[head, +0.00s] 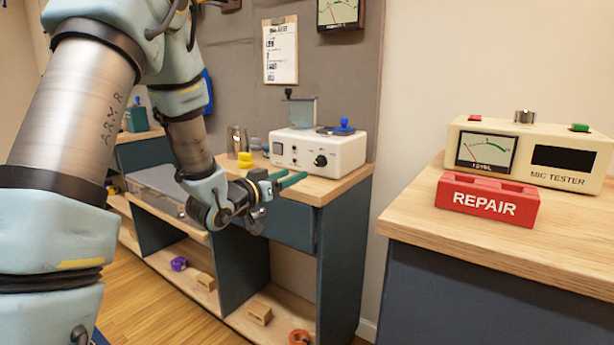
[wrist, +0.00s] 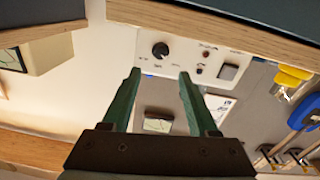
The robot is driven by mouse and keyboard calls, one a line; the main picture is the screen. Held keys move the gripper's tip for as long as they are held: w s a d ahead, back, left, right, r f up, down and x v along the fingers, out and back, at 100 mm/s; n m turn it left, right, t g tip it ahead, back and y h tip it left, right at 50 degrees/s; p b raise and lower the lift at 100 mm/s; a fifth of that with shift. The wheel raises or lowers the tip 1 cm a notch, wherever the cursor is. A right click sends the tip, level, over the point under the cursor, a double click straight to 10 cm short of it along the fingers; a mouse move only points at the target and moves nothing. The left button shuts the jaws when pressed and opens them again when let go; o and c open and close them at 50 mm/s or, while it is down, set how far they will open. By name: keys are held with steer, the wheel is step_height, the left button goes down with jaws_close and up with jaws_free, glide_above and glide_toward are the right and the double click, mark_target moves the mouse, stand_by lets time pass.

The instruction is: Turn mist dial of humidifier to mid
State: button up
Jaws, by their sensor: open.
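The humidifier (head: 318,148) is a white box with a clear tank, standing on the wooden bench in the head view. Its black round mist dial (head: 321,160) is on the right of the front panel. The wrist view shows the scene upside down, with the panel near the top and the dial (wrist: 160,49) just beyond the fingertips. My gripper (head: 293,179) has green fingers, is open and empty, and is in front of the panel, apart from the dial. Both fingers show in the wrist view (wrist: 160,73), either side of the line to the dial. The dial's setting is too small to read.
A red REPAIR block (head: 487,200) and a mic tester (head: 530,152) stand on the right bench. Yellow objects (head: 245,160) and a metal cup (head: 236,140) are left of the humidifier. The bench edge (wrist: 215,25) lies close to my fingers.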

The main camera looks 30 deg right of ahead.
mark_target(317, 164)
steer(key=p+x, duration=0.1)
steer(key=x, duration=0.9)
steer(key=shift+c, duration=0.2)
jaws_close()
